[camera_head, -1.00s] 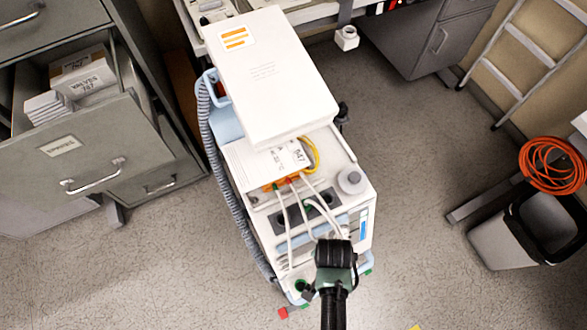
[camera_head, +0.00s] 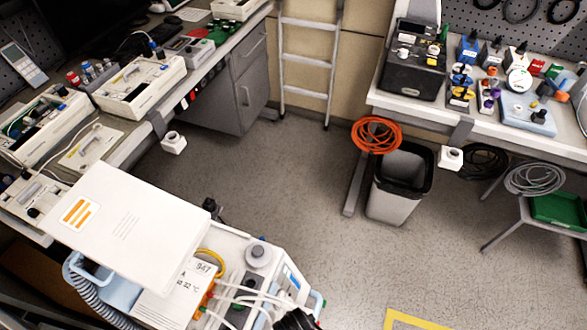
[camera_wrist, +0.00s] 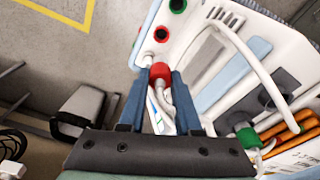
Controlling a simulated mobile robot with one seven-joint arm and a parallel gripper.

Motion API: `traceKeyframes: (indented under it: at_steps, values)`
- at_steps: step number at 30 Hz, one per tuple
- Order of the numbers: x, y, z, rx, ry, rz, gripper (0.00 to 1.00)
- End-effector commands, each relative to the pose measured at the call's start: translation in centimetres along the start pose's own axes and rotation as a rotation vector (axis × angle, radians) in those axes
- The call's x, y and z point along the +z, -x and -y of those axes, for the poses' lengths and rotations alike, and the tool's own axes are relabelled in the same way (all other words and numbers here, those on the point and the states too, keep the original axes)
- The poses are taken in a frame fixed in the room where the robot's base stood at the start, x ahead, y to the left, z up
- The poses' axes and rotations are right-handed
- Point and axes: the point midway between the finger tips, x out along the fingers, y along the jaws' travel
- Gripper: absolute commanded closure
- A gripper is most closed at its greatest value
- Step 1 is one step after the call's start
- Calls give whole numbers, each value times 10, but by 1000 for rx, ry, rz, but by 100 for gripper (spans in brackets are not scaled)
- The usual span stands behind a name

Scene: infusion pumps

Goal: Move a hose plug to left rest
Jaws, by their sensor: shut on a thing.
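The red hose plug (camera_wrist: 160,73) with a grey hose is between the blue fingers of my gripper (camera_wrist: 160,80) in the wrist view. The fingers are shut on it, close to the front edge of the white pump machine (camera_wrist: 200,22). Whether the plug touches the machine I cannot tell. A green-ringed hole (camera_wrist: 178,6) and a red-ringed hole (camera_wrist: 161,34) lie on the machine beyond the plug. A green plug (camera_wrist: 247,138) sits at lower right on a grey part. In the head view my gripper (camera_head: 298,320) is cut off at the bottom edge, beside the machine (camera_head: 225,240).
White hoses (camera_wrist: 250,52) loop over the machine. A bin (camera_head: 400,185), an orange cable coil (camera_head: 376,135) and a loaded bench (camera_head: 455,105) stand at the right. Another bench (camera_head: 150,125) stands at upper left. The floor (camera_head: 300,185) between is open.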

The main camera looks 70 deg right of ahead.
Motion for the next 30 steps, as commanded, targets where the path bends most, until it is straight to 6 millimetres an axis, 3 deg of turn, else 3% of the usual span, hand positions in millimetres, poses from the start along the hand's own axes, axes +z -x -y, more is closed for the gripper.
traceKeyframes:
  at_steps: [1,30]
  values:
    - [-1,12,0,0,0,0,100]
    - [-15,127,0,-1,0,0,100]
